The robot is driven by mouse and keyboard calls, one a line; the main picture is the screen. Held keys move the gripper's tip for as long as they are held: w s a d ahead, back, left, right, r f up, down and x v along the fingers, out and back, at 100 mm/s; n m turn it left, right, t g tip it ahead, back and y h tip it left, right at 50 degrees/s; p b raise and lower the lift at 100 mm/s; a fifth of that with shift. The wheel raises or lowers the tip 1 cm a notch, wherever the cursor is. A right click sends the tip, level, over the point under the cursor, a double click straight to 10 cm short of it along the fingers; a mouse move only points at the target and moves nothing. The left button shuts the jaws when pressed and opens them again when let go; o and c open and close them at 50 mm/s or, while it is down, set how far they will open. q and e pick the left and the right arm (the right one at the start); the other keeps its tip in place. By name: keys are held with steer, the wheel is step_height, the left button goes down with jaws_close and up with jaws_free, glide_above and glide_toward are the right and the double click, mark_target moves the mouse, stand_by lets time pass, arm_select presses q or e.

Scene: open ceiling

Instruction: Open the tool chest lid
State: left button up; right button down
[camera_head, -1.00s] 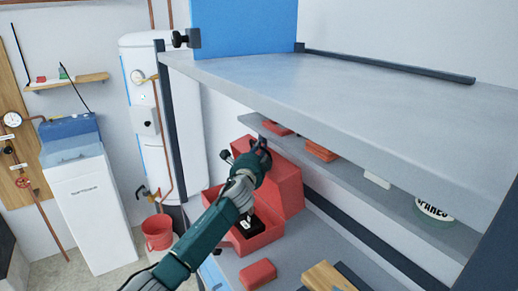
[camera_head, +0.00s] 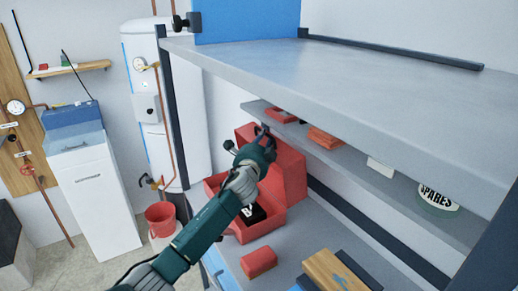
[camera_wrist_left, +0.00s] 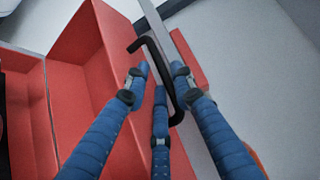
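The red tool chest (camera_head: 272,222) stands on the lower shelf of the bench, its lid (camera_head: 289,172) raised and leaning back, with the inside of the box showing. My left gripper (camera_head: 264,133) is at the lid's top edge. In the left wrist view, my left gripper (camera_wrist_left: 160,75) has its blue fingers spread around the lid's black handle (camera_wrist_left: 157,58), with gaps between fingertips and handle. The lid (camera_wrist_left: 95,65) also shows there, to the left of the handle. My right gripper is not in view.
A grey upper shelf (camera_head: 350,80) lies above the arm, and a middle shelf (camera_head: 375,185) with red boxes and a spares tub (camera_head: 437,197) runs behind the chest. A red block (camera_head: 258,262) and a wooden piece (camera_head: 335,270) lie in front. A red bucket (camera_head: 160,219) stands left.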

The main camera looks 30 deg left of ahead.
arm_select(q)
steer(key=v, duration=0.9)
steer(key=shift+s, duration=0.25)
